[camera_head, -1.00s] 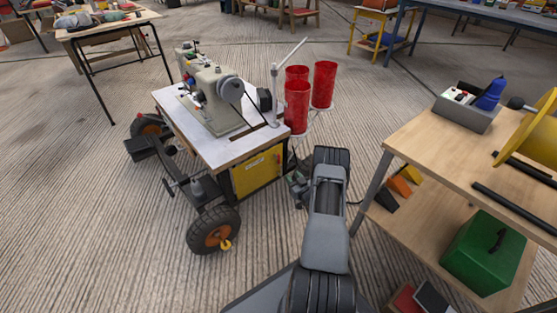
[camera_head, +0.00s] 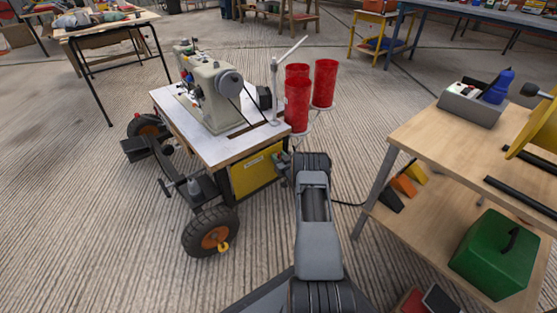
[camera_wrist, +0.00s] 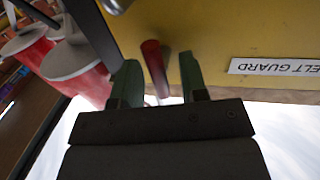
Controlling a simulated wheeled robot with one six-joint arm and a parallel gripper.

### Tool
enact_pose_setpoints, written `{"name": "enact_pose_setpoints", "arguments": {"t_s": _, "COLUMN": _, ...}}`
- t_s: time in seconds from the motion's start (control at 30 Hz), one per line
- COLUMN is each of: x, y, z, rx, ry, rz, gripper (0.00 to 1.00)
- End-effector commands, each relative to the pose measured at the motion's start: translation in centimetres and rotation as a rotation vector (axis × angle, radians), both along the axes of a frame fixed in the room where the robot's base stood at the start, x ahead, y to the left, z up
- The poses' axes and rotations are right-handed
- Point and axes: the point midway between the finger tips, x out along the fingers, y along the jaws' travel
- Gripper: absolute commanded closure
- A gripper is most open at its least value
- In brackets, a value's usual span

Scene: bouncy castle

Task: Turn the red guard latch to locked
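The red guard latch (camera_wrist: 156,68) shows in the wrist view as a short red bar in front of the yellow belt guard (camera_wrist: 235,40), which has a white "BELT GUARD" label. In the head view the yellow guard (camera_head: 257,172) is the panel under the sewing machine's table; the latch cannot be made out there. My gripper (camera_wrist: 160,70) has two green fingers, open, one on each side of the latch, with a visible gap on both sides. In the head view my gripper (camera_head: 281,168) is by the guard's right edge, partly hidden by my arm.
The sewing machine (camera_head: 213,95) stands on a wheeled cart (camera_head: 215,150). Red spools (camera_head: 297,105) stand at its right corner. A wooden shelf table (camera_head: 440,150) with a green box (camera_head: 495,255) is close on my arm's right. Floor is open at left.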

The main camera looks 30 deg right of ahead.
Motion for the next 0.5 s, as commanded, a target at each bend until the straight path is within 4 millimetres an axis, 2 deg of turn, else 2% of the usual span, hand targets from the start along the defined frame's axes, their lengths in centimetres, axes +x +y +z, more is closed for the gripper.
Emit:
{"name": "enact_pose_setpoints", "arguments": {"t_s": 0.33, "x": 0.27, "y": 0.00, "z": 0.03, "rx": 0.000, "ry": 0.000, "rz": 0.000, "gripper": 0.60}}
{"name": "enact_pose_setpoints", "arguments": {"t_s": 0.5, "x": 0.25, "y": 0.01, "z": 0.02, "rx": 0.000, "ry": 0.000, "rz": 0.000, "gripper": 0.76}}
